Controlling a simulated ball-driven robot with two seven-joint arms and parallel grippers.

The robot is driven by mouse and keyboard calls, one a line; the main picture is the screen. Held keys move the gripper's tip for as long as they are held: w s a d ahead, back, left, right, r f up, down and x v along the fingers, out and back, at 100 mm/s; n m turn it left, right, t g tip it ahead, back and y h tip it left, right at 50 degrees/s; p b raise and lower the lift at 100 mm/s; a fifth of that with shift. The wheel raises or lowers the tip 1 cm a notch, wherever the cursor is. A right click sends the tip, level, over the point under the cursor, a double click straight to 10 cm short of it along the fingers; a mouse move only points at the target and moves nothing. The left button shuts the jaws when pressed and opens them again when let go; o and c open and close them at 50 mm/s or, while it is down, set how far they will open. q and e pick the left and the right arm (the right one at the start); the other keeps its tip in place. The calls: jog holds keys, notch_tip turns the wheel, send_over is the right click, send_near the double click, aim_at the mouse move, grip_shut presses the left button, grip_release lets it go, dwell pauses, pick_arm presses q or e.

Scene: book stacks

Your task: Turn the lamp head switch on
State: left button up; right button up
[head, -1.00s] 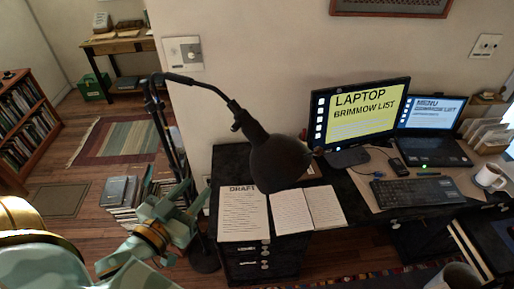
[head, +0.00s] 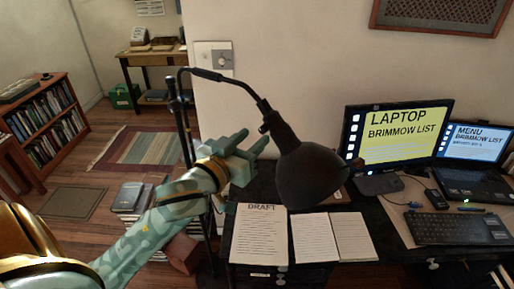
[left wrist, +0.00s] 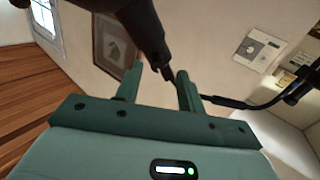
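The black desk lamp's head (head: 308,172) hangs over the desk, tilted down, and no light shows from it. A small dark knob, seemingly the switch (head: 264,128), sits at the neck where the head meets the arm. My left gripper (head: 256,140) is just left of the neck, its fingers pointing at it. In the left wrist view the two fingers (left wrist: 158,80) stand apart, and the dark lamp head (left wrist: 147,28) reaches down toward the gap between them. I cannot tell whether they touch it. My right gripper is not in view.
The lamp's thin arm (head: 222,77) curves above my gripper from its pole (head: 183,125). Below lie a draft sheet (head: 259,235) and an open notebook (head: 330,237). A monitor (head: 398,135) and a laptop (head: 470,165) stand at right. Books are stacked on the floor (head: 130,197).

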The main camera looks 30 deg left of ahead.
aim_at(265, 128)
pick_arm(q)
jog(key=shift+w+d+r+p, duration=0.15)
jog(key=shift+w+p, duration=0.15)
jog(key=shift+w, duration=1)
jog(key=shift+s, duration=0.1)
grip_shut()
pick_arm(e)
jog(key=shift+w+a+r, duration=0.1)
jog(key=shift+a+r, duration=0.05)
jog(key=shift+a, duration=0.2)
